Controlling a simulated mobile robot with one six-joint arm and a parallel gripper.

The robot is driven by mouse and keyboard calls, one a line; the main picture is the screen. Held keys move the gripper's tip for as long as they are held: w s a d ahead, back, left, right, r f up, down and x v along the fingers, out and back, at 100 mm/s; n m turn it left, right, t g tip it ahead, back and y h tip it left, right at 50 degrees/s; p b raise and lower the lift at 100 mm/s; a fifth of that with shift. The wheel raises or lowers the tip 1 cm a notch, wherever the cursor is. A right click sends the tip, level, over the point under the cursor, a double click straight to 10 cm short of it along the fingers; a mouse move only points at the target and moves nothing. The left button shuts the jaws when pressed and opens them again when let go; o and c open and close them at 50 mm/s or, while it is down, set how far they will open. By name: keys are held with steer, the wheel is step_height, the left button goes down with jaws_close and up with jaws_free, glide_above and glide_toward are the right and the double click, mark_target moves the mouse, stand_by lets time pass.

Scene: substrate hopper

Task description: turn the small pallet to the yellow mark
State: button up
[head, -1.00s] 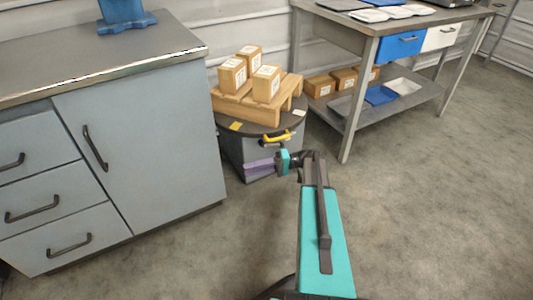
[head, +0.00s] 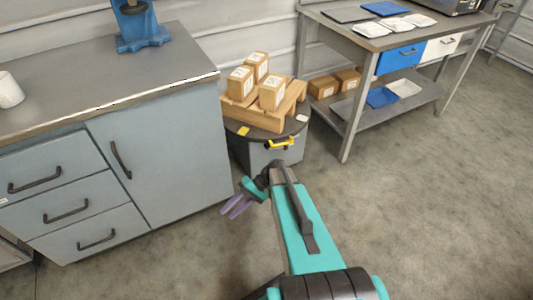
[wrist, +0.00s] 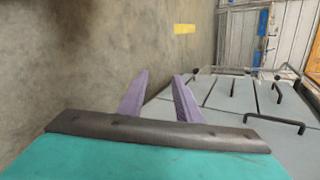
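The small wooden pallet (head: 258,116) carries several cardboard boxes (head: 273,92). It sits on a dark round top (head: 262,133) over a grey base (head: 254,155), between the cabinet and the workbench. A yellow mark (head: 243,131) lies on the top's front left. A yellow handle with dark ends (head: 281,143) is at the front edge, to the right of the mark. My gripper (head: 231,211) has purple fingers, spread and empty, in front of the base and apart from the handle. The wrist view shows a gap between the fingers (wrist: 160,92); pallet and handle are not recognisable there.
A grey cabinet (head: 160,145) stands close on the left, with protruding handles. A workbench (head: 345,50) stands at the right, with boxes and trays on its lower shelf. A white patch (head: 302,118) lies on the top's right. The floor (head: 430,220) at right is open.

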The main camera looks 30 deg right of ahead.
steer(key=s+a+r+n+g+h+p, duration=0.1)
steer(key=s+a+r+g+h+p, duration=0.15)
steer(key=s+p, duration=0.45)
steer(key=s+a+r+g+h+p, duration=0.2)
steer(key=s+a+r+h+p, duration=0.15)
steer(key=s+p, duration=0.35)
steer(key=s+d+r+n+g+h+p, duration=0.1)
steer(key=s+r+h+p, duration=0.4)
steer(key=s+r+p, duration=0.5)
steer(key=s+n+p, duration=0.1)
steer(key=p, duration=0.3)
steer(key=shift+s+d+h, duration=0.15)
steer(key=shift+d+h, duration=0.15)
steer(key=shift+h, duration=0.1)
steer(key=shift+a+n, duration=0.1)
steer(key=shift+n, duration=0.2)
